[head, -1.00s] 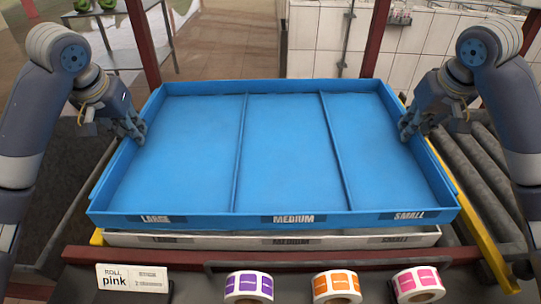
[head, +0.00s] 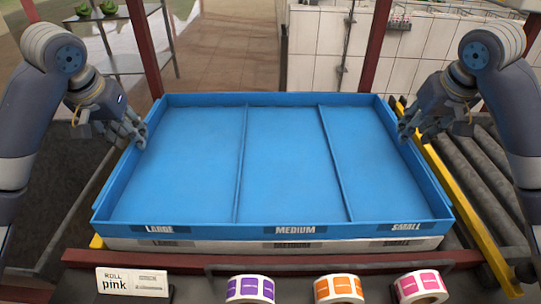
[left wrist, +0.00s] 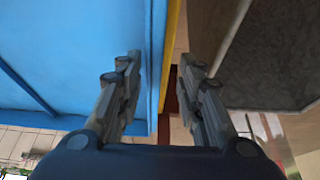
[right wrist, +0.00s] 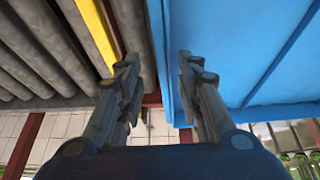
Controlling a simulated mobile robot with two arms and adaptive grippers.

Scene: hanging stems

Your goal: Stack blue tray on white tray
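The blue tray (head: 285,165) lies level on top of the white tray (head: 215,247), and only the white tray's front wall shows beneath it. The blue tray is empty, with dividers and the labels LARGE, MEDIUM and SMALL on its front. My left gripper (head: 138,132) is at the blue tray's left wall, and my right gripper (head: 404,130) at its right wall. In the left wrist view the left fingers (left wrist: 158,85) are spread, with the blue wall between them. The right fingers (right wrist: 158,85) are also spread, with the other wall between them.
A yellow rail (head: 465,205) and grey rollers (head: 495,170) run along the right. Purple (head: 250,289), orange (head: 338,289) and pink (head: 420,287) label rolls stand in front, beside a "ROLL pink" card (head: 132,282). Red posts (head: 375,45) rise behind.

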